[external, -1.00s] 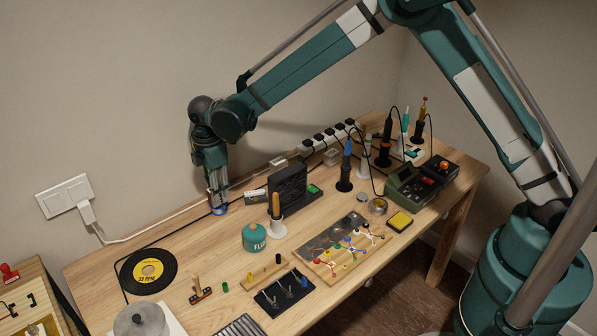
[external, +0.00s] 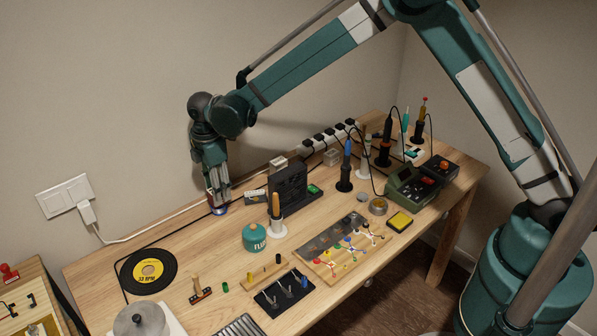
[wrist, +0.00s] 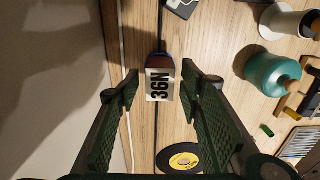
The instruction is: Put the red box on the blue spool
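The red box (wrist: 160,87) shows in the wrist view as a box with a white "36N" label on its near face and a dark reddish side. It appears to rest on the blue spool (external: 220,211), whose blue edge also peeks out behind the box in the wrist view. The spool stands on the table near the wall. My gripper (wrist: 161,78) is open, with a finger on each side of the box and a visible gap at both sides. In the external view my gripper (external: 217,197) points down and hides most of the box.
A black vinyl record (external: 148,271) lies to the left. A green flux jar (external: 255,238) and a dark upright device (external: 289,187) stand to the right. A cable (external: 150,230) runs along the wall side.

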